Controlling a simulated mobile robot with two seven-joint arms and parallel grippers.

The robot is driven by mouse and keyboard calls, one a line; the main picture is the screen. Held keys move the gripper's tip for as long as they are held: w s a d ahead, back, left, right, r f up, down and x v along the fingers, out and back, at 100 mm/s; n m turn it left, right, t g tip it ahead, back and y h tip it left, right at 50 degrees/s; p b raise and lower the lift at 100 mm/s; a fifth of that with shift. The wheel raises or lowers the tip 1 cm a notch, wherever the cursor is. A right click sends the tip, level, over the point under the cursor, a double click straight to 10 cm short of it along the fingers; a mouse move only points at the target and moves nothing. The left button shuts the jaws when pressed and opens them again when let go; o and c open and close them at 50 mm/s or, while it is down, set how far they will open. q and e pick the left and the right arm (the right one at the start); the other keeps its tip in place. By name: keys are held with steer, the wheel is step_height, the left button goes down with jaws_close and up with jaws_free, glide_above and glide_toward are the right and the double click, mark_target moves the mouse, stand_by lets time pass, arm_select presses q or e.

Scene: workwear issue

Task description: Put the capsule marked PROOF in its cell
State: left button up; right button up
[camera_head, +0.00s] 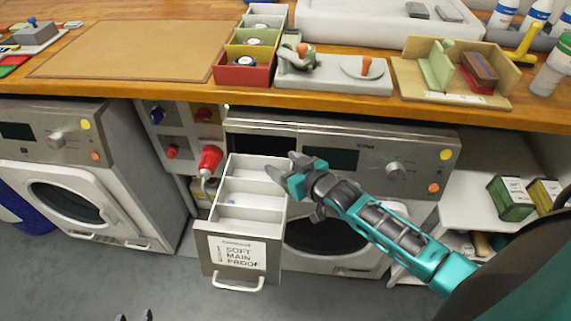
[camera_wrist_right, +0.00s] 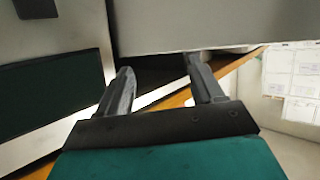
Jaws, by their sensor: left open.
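The open drawer (camera_head: 233,247) has a label reading SOFT, MAIN and PROOF, and its inside is split into three cells. I cannot make out a capsule marked PROOF in either view. My right gripper (camera_head: 284,167) is at the drawer's right edge, near the back cells. Its fingers also show in the right wrist view (camera_wrist_right: 160,75), apart with nothing between them. My left gripper (camera_head: 134,316) shows only its fingertips at the bottom edge, apart and empty, well away from the drawer.
Washing machines (camera_head: 80,185) flank the drawer. The grey floor in front is clear.

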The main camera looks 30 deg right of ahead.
steer(key=shift+o, duration=0.4)
steer(key=shift+r, duration=0.2)
steer(key=p+v, duration=0.2)
steer(key=v, duration=1)
steer(key=shift+r, duration=0.4)
steer(key=shift+d, duration=0.1)
